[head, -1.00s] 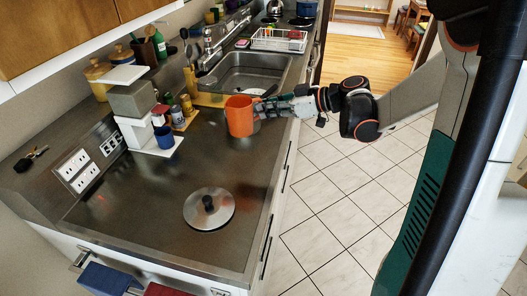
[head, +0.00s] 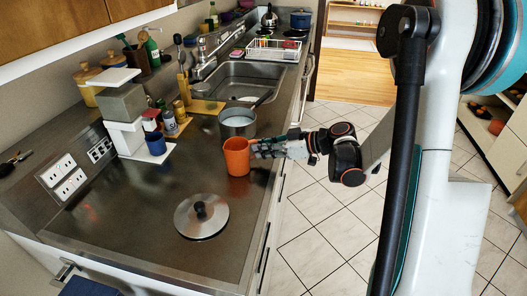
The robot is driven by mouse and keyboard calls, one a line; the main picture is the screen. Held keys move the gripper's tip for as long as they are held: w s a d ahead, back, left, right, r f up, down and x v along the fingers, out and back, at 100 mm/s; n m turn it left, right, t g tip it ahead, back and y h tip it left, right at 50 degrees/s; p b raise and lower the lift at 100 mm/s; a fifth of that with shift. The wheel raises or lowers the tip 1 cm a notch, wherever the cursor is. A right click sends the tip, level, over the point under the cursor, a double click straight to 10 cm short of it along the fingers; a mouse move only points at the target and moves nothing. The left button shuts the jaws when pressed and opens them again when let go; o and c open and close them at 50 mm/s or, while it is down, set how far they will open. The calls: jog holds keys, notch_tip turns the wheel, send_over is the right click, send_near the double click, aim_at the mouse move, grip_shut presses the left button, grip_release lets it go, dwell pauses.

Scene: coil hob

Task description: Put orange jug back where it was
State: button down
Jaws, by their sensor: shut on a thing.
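The orange jug (head: 236,157) is upright at the right part of the steel counter, close to its front edge. My gripper (head: 258,149) reaches in from the right and is shut on the jug's right side. The fingers hide part of that side, and I cannot tell whether the jug's base touches the counter.
A grey metal pot (head: 238,123) stands just behind the jug, near the sink (head: 247,80). A round lid with a black knob (head: 201,216) lies in front of the jug. A blue cup (head: 156,141) and a white coffee machine (head: 124,133) stand to the left. The counter (head: 125,215) between is clear.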

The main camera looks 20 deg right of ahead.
jog(key=shift+r, duration=0.1)
jog(key=shift+f, duration=0.25)
jog(key=c, duration=1.7)
grip_release()
jog(key=shift+r, duration=0.1)
jog(key=shift+r, duration=0.1)
jog(key=shift+s+d+r, duration=0.15)
jog(key=shift+r, duration=0.05)
jog(key=p+v, duration=0.3)
jog(key=v, duration=0.8)
jog(key=shift+s+d+r, duration=0.1)
jog(key=shift+s+d, duration=0.05)
